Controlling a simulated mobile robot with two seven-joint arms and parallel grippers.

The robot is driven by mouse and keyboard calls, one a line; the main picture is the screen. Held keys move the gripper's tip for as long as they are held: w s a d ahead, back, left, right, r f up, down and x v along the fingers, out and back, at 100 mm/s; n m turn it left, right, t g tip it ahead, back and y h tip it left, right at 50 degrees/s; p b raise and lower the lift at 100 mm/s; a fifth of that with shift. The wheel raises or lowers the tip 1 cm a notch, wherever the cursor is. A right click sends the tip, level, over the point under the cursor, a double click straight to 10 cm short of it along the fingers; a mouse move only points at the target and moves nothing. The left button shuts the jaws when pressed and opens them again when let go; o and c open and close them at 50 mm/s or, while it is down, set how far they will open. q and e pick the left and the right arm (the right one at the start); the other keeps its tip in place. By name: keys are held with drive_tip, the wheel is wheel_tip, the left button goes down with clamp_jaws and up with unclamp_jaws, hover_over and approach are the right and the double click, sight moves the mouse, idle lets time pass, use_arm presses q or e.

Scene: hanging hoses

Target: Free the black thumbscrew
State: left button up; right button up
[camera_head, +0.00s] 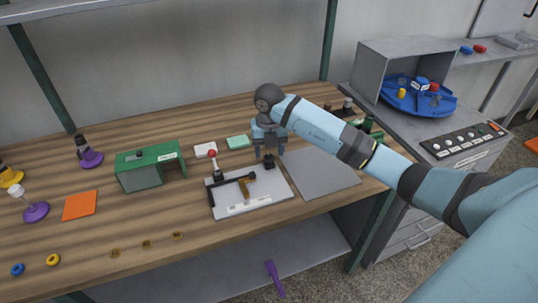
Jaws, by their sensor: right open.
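A pale fixture plate (268,194) lies on the wooden bench. On it are a black bar (231,180), a brass-coloured piece (244,188) and an upright lever with a red ball (212,154). A small black block-like part (269,162) stands at the plate's back right; it may be the black thumbscrew, but it is too small to tell. My right gripper (269,153) points down just above this part, open, with its fingers close to it. I cannot tell whether they touch it. My left gripper is not in view.
A green housing (151,166) stands left of the plate, and a grey mat (321,176) lies right of it. White (205,149) and green (238,142) blocks lie behind. A blue tray (418,97) sits on the right-hand cabinet.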

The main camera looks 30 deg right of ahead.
drive_tip(key=shift+f, duration=1.05)
drive_tip(key=c, duration=0.9)
